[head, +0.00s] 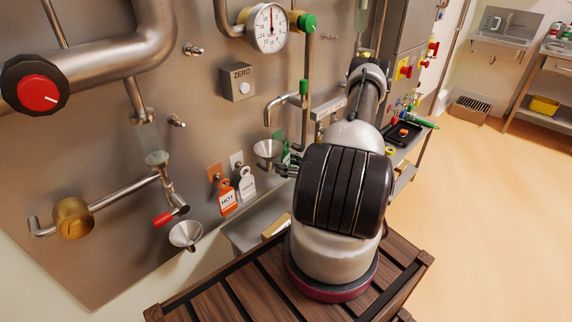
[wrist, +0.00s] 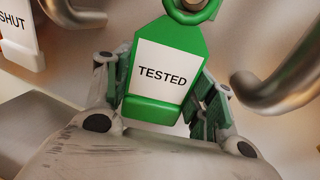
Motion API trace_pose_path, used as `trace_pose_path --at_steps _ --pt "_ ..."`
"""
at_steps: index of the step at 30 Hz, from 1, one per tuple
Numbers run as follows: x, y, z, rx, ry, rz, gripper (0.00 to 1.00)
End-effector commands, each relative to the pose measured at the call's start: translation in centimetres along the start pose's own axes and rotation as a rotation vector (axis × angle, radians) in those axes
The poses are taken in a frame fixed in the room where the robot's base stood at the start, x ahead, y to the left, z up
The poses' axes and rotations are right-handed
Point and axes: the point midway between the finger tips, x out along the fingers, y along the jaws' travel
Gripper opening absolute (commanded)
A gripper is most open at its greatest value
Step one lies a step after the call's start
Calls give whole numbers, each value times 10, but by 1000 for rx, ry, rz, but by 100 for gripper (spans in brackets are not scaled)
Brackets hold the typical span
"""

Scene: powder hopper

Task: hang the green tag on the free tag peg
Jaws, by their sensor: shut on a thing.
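The green tag (wrist: 165,78), with a white label reading TESTED, stands upright between the fingers of my gripper (wrist: 160,100) in the wrist view. My gripper is shut on its lower part. The tag's green ring (wrist: 205,12) is at the top edge, with a rounded metal end showing inside its opening; I cannot tell whether the ring is around that peg or only in front of it. In the head view my gripper (head: 284,170) is close to the steel panel, and a sliver of the green tag (head: 286,154) shows beside it, mostly hidden by the funnel and arm.
The orange HOT tag (head: 227,197) and a white tag (head: 247,184) hang to the left of my gripper. A metal funnel (head: 267,149) is just beside it. Bent metal pipes (wrist: 278,88) flank the tag in the wrist view. The ZERO box (head: 238,82) is above.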

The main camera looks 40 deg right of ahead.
Motion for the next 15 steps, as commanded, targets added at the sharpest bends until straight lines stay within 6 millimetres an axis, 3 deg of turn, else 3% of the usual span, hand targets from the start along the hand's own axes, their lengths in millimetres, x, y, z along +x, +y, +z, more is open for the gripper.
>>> trace_pose_path --at_steps 2,3,7,15 --pt "0 0 0 0 0 0 34" --pt "0 0 0 0 0 0 57" --pt "0 0 0 0 0 0 81" --pt "0 0 0 0 0 0 81"
